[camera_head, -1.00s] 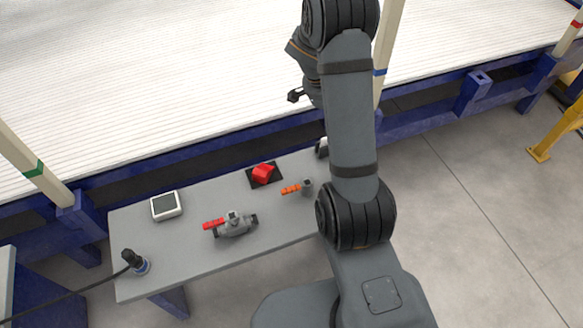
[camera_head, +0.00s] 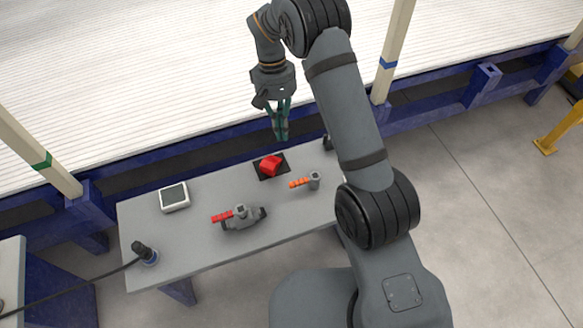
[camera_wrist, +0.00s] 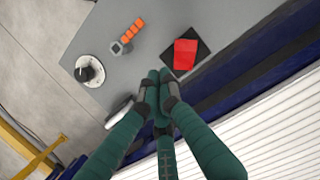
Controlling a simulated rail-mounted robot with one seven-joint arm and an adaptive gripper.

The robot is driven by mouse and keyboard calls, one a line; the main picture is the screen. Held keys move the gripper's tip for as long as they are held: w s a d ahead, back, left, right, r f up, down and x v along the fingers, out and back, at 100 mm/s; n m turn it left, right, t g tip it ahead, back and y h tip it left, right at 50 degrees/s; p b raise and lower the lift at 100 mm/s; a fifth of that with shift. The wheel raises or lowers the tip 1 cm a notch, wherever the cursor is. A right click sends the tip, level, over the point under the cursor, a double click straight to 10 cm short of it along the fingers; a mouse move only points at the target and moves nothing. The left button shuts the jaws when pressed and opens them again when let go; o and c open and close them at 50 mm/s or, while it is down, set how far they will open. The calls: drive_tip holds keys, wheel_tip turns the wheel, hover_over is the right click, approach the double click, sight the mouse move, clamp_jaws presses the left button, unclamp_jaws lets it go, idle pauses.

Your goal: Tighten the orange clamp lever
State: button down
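The orange clamp lever (camera_head: 299,183) lies on the grey bench, its handle pointing left from a small grey clamp body (camera_head: 314,180). In the wrist view the orange lever (camera_wrist: 132,32) is at the upper middle, with the grey clamp body (camera_wrist: 118,47) at its lower left end. My gripper (camera_head: 281,137) points down near the bench's far edge, above and behind the lever, and touches nothing that I can see. In the wrist view the three green fingers of my gripper (camera_wrist: 160,82) come together at their tips with nothing between them.
A red block on a black pad (camera_head: 271,167) lies left of the lever. A grey valve with a red handle (camera_head: 222,217), a white screen box (camera_head: 174,197) and a corded tool (camera_head: 145,253) are farther left. A round dial (camera_wrist: 90,71) is near the clamp in the wrist view.

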sight(305, 181)
idle(0.3)
drive_tip(key=b+x, duration=0.2)
drive_tip(key=x, duration=0.7)
drive_tip(key=shift+s+d+f, duration=0.1)
drive_tip(key=shift+d+f, duration=0.05)
drive_tip(key=shift+f, duration=0.15)
drive_tip(key=s, duration=0.2)
drive_tip(key=shift+s+d+f+b, duration=0.2)
drive_tip(key=shift+s+d+b, duration=0.1)
drive_tip(key=shift+d+b, duration=0.1)
drive_tip(key=shift+s+d, duration=0.25)
drive_tip(key=shift+s, duration=0.4)
drive_tip(key=shift+a, duration=0.1)
